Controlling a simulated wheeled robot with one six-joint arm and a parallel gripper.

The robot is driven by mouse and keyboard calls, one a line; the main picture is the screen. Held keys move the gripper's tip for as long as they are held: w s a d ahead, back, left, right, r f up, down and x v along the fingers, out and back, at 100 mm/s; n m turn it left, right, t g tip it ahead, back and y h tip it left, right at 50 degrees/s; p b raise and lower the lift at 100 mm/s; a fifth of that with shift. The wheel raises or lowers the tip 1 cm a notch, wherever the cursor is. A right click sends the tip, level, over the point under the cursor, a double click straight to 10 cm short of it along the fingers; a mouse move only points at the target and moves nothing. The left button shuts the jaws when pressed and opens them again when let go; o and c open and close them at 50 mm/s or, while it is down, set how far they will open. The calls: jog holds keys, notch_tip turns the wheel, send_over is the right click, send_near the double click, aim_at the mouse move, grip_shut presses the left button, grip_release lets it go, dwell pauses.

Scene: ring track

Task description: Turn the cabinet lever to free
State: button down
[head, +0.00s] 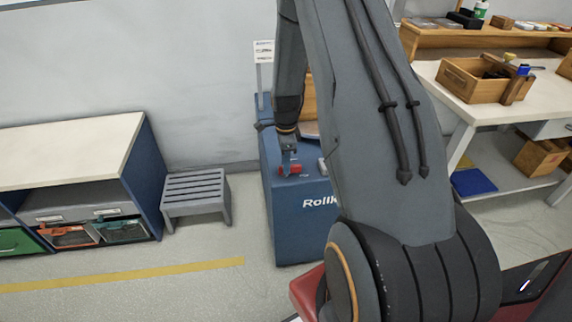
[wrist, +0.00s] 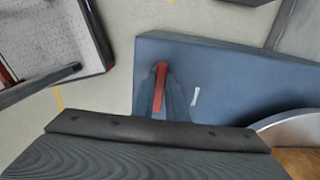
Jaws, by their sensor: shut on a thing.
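The blue cabinet (head: 300,222) stands at the middle of the head view, with white lettering on its front, partly hidden behind my arm. Its red lever (head: 296,169) shows near the top of the cabinet. My gripper (head: 286,166) reaches down to it and is shut on it. In the wrist view the red lever (wrist: 161,72) lies between the two fingers of my gripper (wrist: 160,92), over the blue cabinet surface (wrist: 240,75). A short white mark (wrist: 196,96) is right of the lever.
A grey slatted stool (head: 195,190) and a shelf unit with a pale top (head: 75,150) stand left of the cabinet. A workbench with a wooden box (head: 470,82) is at the right. A yellow line (head: 130,273) crosses clear floor at the left.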

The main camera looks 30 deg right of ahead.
jog(key=c, duration=1.8)
grip_release()
jog(key=shift+o, duration=0.2)
jog(key=shift+r, duration=0.1)
notch_tip(320, 180, up, 7)
jog(key=shift+r+b, duration=0.15)
jog(key=shift+b, duration=0.25)
jog(key=shift+r, duration=0.2)
